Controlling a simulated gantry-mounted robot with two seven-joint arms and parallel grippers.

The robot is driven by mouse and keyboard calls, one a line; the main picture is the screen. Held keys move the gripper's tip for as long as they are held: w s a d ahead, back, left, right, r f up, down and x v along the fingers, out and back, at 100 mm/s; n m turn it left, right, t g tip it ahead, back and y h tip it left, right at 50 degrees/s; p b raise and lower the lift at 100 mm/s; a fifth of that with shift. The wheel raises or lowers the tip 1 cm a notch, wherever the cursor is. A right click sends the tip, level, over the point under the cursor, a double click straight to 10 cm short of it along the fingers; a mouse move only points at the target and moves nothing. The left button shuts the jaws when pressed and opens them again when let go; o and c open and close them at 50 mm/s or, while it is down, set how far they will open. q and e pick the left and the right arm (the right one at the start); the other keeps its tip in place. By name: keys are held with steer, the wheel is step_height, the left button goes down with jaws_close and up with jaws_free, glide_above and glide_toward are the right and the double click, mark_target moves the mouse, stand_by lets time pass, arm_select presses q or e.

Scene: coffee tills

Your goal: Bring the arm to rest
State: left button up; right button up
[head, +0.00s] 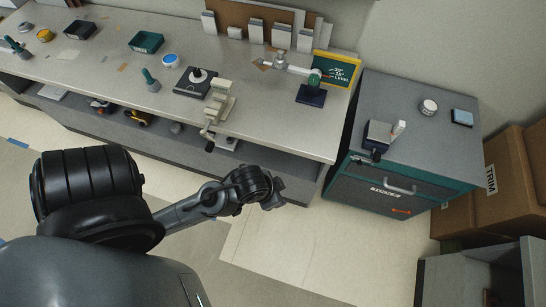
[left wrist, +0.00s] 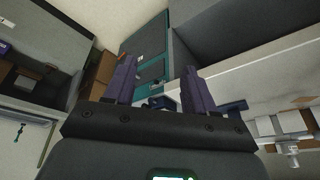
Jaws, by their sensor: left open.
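My left arm comes in from the left in the head view and reaches over the open floor in front of the workbench (head: 290,135). Its left gripper (head: 274,194) is small there, near the picture's middle, apart from the bench and the cabinet. In the left wrist view the two dark purple fingers of the gripper (left wrist: 160,78) stand wide apart with nothing held between them. Beyond the fingers are a teal and grey drawer cabinet and the bench. My right gripper is not in view.
The drawer cabinet (head: 419,89) stands right of the bench, with small items on top. Cardboard boxes (head: 502,178) and a grey unit (head: 447,279) are at the right. Several tools and trays lie on the bench. Pale floor (head: 300,245) below the gripper is clear.

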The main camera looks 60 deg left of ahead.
arm_select(q)
steer(key=shift+s+d+r+m+g, duration=0.15)
steer(key=shift+s+d+m+g, duration=0.15)
steer(key=shift+s+d, duration=0.55)
step_height(320, 180, up, 10)
steer(key=p, duration=0.9)
steer(key=shift+p, duration=0.35)
